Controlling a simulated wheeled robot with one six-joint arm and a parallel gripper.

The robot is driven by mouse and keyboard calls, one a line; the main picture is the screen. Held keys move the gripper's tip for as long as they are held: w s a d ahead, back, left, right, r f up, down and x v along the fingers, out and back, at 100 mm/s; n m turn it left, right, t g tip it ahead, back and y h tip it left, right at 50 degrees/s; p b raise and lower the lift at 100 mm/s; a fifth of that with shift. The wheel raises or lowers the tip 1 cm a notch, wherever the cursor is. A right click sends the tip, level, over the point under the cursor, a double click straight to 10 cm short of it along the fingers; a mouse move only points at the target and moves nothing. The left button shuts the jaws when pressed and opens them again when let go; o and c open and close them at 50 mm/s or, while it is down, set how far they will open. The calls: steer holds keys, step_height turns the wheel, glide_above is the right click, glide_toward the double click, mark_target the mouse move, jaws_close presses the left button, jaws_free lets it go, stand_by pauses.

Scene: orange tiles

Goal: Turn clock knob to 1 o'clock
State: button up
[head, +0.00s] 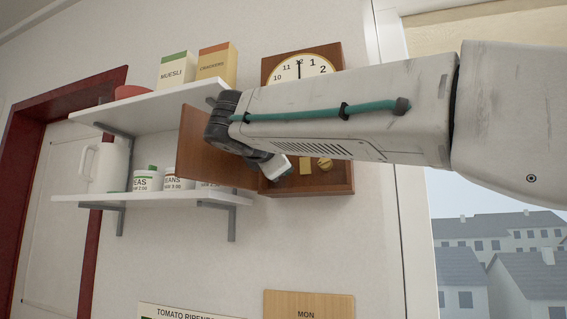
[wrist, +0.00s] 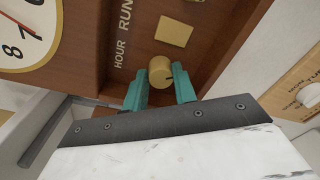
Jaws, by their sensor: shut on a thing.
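The wall clock (head: 302,68) has a wooden case and a pale dial; a black hand points at 12, and my arm hides the dial's lower part. In the wrist view, part of the dial (wrist: 27,28) shows 7 and 8 and a thin red line. My gripper (wrist: 160,84) has its green fingers on both sides of a round brass knob (wrist: 160,71), shut on it, beside the word HOUR. A dark mark shows on the knob's right side. In the head view my gripper (head: 277,168) hides this knob.
A brass plate (wrist: 174,31) sits beside the held knob, with a second brass knob (head: 325,164) beyond it. The brown clock door (head: 197,145) hangs open at left, by shelves (head: 150,103) with boxes (head: 216,64) and cans (head: 146,180). A window is at right.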

steer(key=shift+a+f+n, duration=0.15)
steer(key=shift+f+n, duration=0.05)
steer(key=shift+n, duration=0.4)
steer(key=o, duration=1)
steer(key=shift+a, duration=0.1)
steer(key=shift+c, duration=0.2)
steer(key=shift+r, duration=0.1)
steer(key=v, duration=0.7)
steer(key=shift+s, duration=0.4)
